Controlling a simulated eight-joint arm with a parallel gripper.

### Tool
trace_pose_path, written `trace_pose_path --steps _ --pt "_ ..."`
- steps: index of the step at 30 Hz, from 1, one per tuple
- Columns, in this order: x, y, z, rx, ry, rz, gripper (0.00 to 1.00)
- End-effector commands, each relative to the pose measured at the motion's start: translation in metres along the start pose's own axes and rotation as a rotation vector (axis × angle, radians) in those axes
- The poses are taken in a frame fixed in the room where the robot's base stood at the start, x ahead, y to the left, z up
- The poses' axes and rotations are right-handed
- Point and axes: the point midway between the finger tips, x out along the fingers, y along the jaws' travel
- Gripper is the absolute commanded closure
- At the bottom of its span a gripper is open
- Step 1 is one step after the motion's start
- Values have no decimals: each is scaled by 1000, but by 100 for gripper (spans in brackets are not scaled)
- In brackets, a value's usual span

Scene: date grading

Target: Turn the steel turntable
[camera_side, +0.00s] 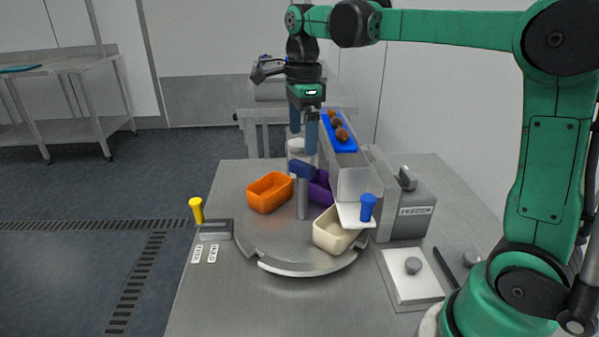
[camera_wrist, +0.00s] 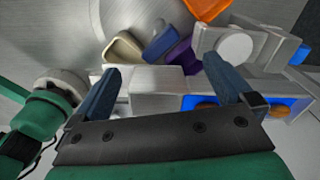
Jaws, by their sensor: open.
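The round steel turntable (camera_side: 265,245) lies on the metal bench; its surface also shows in the wrist view (camera_wrist: 45,30). It carries an orange bin (camera_side: 268,193) at the left, a cream bin (camera_side: 333,232) at the front right and a purple bin (camera_side: 320,190) behind, partly hidden. A grey post (camera_side: 302,205) with a dark blue top (camera_side: 302,169) stands near its middle. My gripper (camera_side: 303,142) is open and apart from the turntable, above and behind the post. In the wrist view, my gripper (camera_wrist: 162,64) has its dark blue fingers wide apart, with no object held.
A machine (camera_side: 405,215) with a blue chute (camera_side: 346,145) holding brown dates (camera_side: 338,127) stands at the right. A blue knob (camera_side: 367,207) sits by the cream bin. A yellow-handled lever (camera_side: 197,209) is at the left edge.

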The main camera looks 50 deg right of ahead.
Motion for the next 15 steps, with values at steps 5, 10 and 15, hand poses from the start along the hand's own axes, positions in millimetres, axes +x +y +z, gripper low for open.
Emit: trace_pose_path --steps 5,10,15 --pt "0 0 0 -406 0 0 0" --pt "2 0 0 -576 0 0 0" --pt "18 0 0 -593 0 0 0"
